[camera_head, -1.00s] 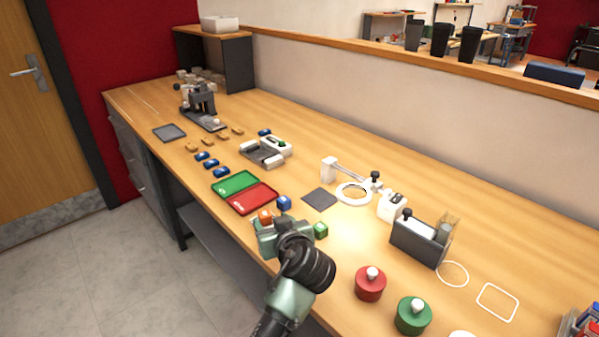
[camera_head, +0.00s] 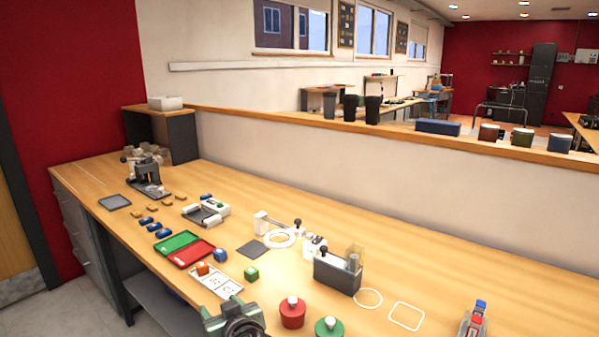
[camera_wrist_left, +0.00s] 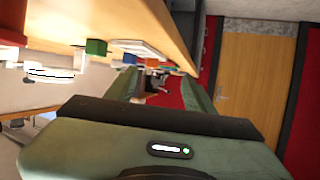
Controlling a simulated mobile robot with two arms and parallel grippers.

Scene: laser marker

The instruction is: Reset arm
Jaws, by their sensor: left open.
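My left gripper (camera_head: 229,311) is at the bottom of the head view, by the table's front edge, left of a red round pot (camera_head: 292,312). In the left wrist view its two green fingers (camera_wrist_left: 160,84) stand apart with nothing between them. The view is tilted, with the table edge running past the fingers. My right gripper is in neither view.
The wooden workbench (camera_head: 420,262) holds a white card (camera_head: 226,289) with orange, blue and green cubes near it, green (camera_head: 175,241) and red (camera_head: 191,254) trays, a dark box (camera_head: 337,275) and a green pot (camera_head: 329,327).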

